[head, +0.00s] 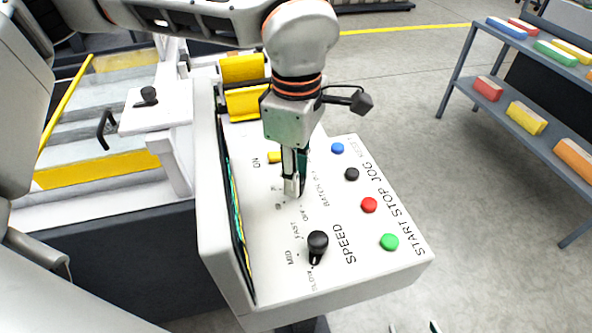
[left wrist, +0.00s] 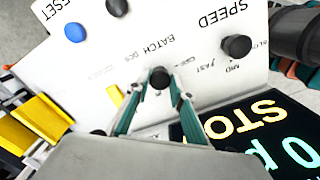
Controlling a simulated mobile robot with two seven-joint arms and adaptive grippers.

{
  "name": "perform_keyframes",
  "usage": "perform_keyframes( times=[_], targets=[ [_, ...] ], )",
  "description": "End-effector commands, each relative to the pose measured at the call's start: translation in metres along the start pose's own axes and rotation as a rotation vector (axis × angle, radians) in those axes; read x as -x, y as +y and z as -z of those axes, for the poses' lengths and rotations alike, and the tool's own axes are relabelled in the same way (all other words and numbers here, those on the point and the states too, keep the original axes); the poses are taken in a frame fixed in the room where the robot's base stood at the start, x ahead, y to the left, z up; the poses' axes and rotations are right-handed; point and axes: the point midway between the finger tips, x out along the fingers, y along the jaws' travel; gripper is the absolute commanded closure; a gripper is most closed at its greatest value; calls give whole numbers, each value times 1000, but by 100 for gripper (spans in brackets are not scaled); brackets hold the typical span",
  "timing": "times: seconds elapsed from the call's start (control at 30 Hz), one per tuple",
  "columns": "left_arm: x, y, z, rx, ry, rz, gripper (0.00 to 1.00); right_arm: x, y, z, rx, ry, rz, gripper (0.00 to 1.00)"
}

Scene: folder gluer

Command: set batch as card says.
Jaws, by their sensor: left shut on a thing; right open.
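The white control panel (head: 345,255) slopes below me. My left gripper (head: 292,190) reaches down to the BATCH label and hides the knob there in the head view. In the left wrist view the left gripper (left wrist: 160,88) is shut on the black BATCH knob (left wrist: 160,77); its pointing is not readable. The black SPEED knob (head: 317,241) stands nearer me, apart from the gripper. A dark display (left wrist: 255,135) shows large partly cut letters "STO" and a "0". My right gripper (head: 414,328) shows only its tips at the bottom edge, open and empty. I cannot make out a card.
Green START (head: 389,242), red STOP (head: 369,205), black JOG (head: 352,174) and blue RESET (head: 338,148) buttons line the panel's right side. A yellow switch (head: 274,157) sits behind the gripper. A shelf rack (head: 520,85) with coloured blocks stands at right; floor between is clear.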

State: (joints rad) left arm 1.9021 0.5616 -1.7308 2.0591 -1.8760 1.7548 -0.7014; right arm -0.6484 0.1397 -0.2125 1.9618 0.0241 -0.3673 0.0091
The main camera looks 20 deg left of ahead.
Motion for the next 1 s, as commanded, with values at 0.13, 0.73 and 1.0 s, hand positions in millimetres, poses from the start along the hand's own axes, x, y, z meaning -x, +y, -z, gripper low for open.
perform_keyframes(
  times=[0.13,0.73,1.0],
  targets=[
    [3,1,0,-137,-1,-4,99,2,1,7,1,6,-1,37],
    [2,1,-1,-508,-1,-5,99,7,3,16,2,9,-3,37],
    [2,1,-1,-547,-1,-6,99,7,3,14,2,6,-2,37]
  ],
)
